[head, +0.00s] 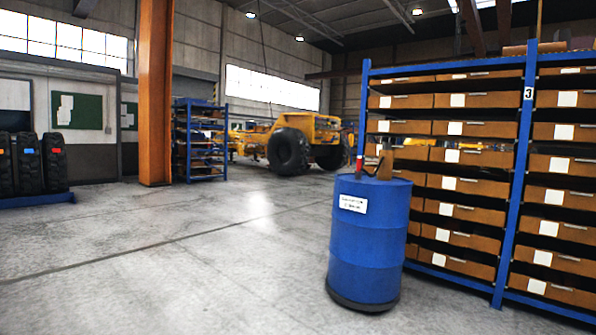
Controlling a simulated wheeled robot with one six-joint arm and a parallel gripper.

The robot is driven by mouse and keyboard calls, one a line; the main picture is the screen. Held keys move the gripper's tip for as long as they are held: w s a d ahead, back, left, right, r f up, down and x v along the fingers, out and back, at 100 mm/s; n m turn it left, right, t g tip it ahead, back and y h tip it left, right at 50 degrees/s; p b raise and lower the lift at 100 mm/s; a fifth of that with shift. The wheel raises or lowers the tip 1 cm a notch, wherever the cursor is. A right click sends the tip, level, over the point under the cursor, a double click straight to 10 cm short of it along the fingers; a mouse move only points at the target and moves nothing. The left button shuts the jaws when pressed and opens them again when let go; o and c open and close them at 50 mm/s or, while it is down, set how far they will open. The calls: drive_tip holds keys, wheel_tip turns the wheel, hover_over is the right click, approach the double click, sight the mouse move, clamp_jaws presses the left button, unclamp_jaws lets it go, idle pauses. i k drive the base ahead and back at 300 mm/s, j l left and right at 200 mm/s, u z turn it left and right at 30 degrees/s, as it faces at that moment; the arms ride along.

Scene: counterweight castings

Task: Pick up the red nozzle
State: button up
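A small red thing, likely the red nozzle (360,164), stands on top of a blue drum (368,240), towards the left side of its lid. It looks upright, but it is too small to make out its shape. A brown, block-like object (385,165) is beside it on the right on the same lid. The drum stands on the floor, right of the middle of the head view, and carries a white label on its side. My gripper is not in view.
Blue shelving with cardboard boxes (465,185) stands close behind and right of the drum. Open concrete floor (190,250) lies left and in front. An orange column (155,95), tires (28,162), a blue rack (200,140) and a yellow vehicle (310,135) stand farther back.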

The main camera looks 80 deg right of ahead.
sight(359, 161)
drive_tip(key=z, duration=2.85)
drive_tip(key=i, duration=1.5)
drive_tip(key=i+l, duration=0.15)
drive_tip(key=i, duration=2.8)
